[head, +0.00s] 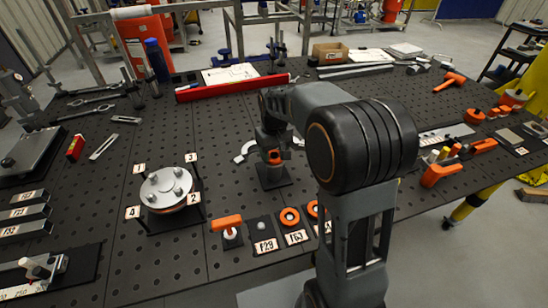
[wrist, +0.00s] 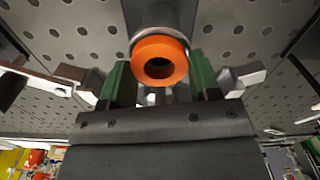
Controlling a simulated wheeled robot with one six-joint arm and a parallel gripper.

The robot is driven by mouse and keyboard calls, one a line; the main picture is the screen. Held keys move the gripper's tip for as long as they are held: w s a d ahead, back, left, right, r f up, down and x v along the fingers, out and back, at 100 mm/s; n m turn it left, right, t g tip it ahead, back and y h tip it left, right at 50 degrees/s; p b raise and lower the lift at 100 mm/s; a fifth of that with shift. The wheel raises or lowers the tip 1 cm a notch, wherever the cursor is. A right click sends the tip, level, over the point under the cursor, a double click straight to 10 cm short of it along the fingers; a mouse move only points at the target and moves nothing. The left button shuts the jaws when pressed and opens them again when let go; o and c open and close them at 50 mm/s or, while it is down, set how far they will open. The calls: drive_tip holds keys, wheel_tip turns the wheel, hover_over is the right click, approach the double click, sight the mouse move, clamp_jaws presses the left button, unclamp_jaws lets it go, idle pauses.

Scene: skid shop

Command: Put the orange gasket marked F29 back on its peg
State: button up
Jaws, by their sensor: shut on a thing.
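An orange ring gasket (wrist: 158,60) sits between the green-padded fingers of my gripper (wrist: 160,82) in the wrist view, its hole facing the camera. My gripper is shut on it. A grey cylinder (wrist: 158,16) lies directly behind the ring; I cannot tell whether they touch. In the head view my gripper (head: 270,152) is low over the bench, with the orange gasket (head: 273,157) at its tip, above a small dark base (head: 272,176). The pad marked F29 (head: 266,246) is near the front edge; its pale peg (head: 262,226) is bare. No mark on the held ring is readable.
Orange gaskets (head: 290,216) sit on the pads right of F29. An orange-handled tool (head: 228,224) stands left of it. A round metal plate (head: 167,186) with numbered tags is further left. A red bar (head: 232,88) lies behind. My arm hides part of the bench's right front.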

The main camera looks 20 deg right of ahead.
drive_tip(key=shift+r+p, duration=2.05)
drive_tip(key=shift+r, duration=0.7)
